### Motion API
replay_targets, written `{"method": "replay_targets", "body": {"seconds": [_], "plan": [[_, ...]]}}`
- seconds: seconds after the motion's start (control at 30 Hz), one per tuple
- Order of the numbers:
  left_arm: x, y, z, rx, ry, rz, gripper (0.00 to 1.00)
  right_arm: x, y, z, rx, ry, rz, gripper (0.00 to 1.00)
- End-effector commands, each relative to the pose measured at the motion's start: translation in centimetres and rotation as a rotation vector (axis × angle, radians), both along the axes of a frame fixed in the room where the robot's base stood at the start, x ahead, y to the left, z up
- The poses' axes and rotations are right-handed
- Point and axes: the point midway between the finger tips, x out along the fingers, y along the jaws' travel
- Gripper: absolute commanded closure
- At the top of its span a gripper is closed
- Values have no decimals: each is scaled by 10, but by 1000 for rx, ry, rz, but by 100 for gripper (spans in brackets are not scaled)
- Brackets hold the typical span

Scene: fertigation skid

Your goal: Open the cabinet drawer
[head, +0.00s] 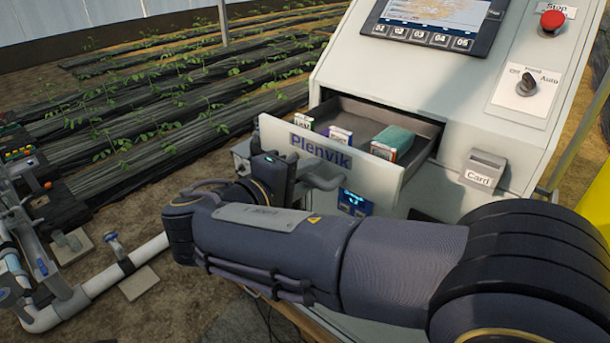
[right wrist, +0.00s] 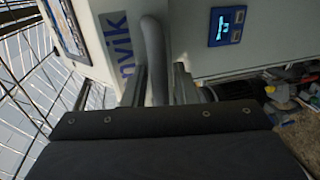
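The cabinet drawer (head: 385,180) stands well out of the white cabinet (head: 395,80), with its inside showing. Its front bears the word "Plenvik". The grey bar handle (head: 325,182) runs across the lower drawer front, its left part hidden by my right gripper. My right gripper (head: 290,172) is at the handle. In the right wrist view the handle (right wrist: 153,50) passes between the two fingers of the gripper (right wrist: 159,82) and fills the gap, so they look shut on it. My left gripper is not in view.
Small packets (head: 340,136) and a green cloth-like item (head: 393,138) lie in the drawer. A card holder (head: 483,170), a black knob (head: 527,84) and a red stop button (head: 552,20) are on the cabinet. White pipes (head: 100,285) run at lower left.

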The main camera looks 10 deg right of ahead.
Motion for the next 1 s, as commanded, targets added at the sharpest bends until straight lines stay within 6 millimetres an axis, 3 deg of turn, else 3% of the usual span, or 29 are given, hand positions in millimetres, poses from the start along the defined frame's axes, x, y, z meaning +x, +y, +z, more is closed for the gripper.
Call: {"method": "replay_targets", "body": {"seconds": [0.37, 0.8, 1.0], "plan": [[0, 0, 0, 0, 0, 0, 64, -2, 3, 1, 0, 0, 2, 68], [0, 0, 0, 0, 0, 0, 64, -47, 48, 15, 0, -2, 2, 68], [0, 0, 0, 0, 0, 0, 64, -54, 55, 16, -1, 1, 1, 68]]}}
